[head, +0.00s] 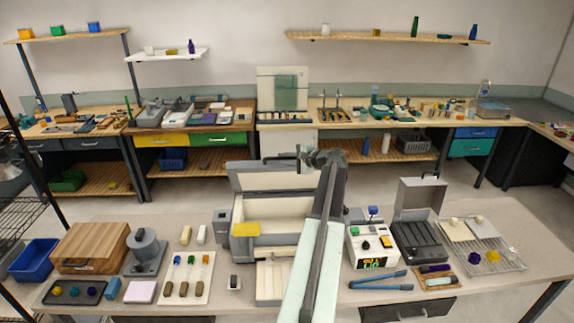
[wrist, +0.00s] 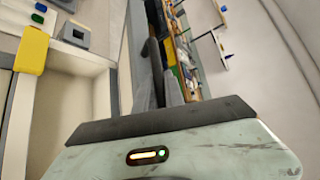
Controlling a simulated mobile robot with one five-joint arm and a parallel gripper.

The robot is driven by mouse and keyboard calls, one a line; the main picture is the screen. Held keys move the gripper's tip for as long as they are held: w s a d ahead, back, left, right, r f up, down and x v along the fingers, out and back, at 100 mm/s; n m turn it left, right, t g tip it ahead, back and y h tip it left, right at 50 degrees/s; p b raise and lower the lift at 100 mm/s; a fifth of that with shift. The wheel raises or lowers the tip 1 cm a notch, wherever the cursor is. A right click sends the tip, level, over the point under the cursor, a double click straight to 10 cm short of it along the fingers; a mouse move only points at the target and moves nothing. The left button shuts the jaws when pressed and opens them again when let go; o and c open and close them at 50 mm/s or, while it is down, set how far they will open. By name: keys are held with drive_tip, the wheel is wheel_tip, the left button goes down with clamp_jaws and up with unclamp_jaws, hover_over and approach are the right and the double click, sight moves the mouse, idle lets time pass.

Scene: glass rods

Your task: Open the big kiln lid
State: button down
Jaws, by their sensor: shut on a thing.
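The big kiln (head: 240,250) stands mid-bench in the head view, a grey box with a pale lining. Its lid (head: 270,177) is raised at the back, with the pale inner face showing. My gripper (head: 306,156) is at the lid's upper right edge, by a dark bar (head: 280,158) that looks like the lid's handle. It is shut on this handle, though my arm hides most of the grip. In the wrist view the dark fingers (wrist: 165,75) point away from me, and the kiln's pale interior (wrist: 50,110) shows at left.
A yellow block (head: 245,229) is on the kiln's front left. A white device with a green display (head: 372,246) and an open grey case (head: 418,240) stand to the right. A grey press-like tool (head: 145,250) and a wooden box (head: 90,245) are at left.

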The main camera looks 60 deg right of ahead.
drive_tip(key=shift+w+d+r+p, duration=0.2)
drive_tip(key=shift+w+d+r, duration=0.1)
drive_tip(key=shift+d, duration=0.2)
drive_tip(key=shift+w+d+r+p, duration=0.2)
drive_tip(key=shift+w+d, duration=0.1)
drive_tip(key=shift+d, duration=0.25)
drive_tip(key=shift+w+d+r+p, duration=0.15)
drive_tip(key=shift+w+d+r, duration=0.15)
drive_tip(key=shift+d, duration=0.2)
drive_tip(key=c, duration=1.4)
unclamp_jaws()
drive_tip(key=shift+s, duration=0.1)
drive_tip(key=shift+s+r, duration=0.1)
drive_tip(key=shift+s, duration=0.15)
drive_tip(key=p+v, duration=0.2)
drive_tip(key=v, duration=0.5)
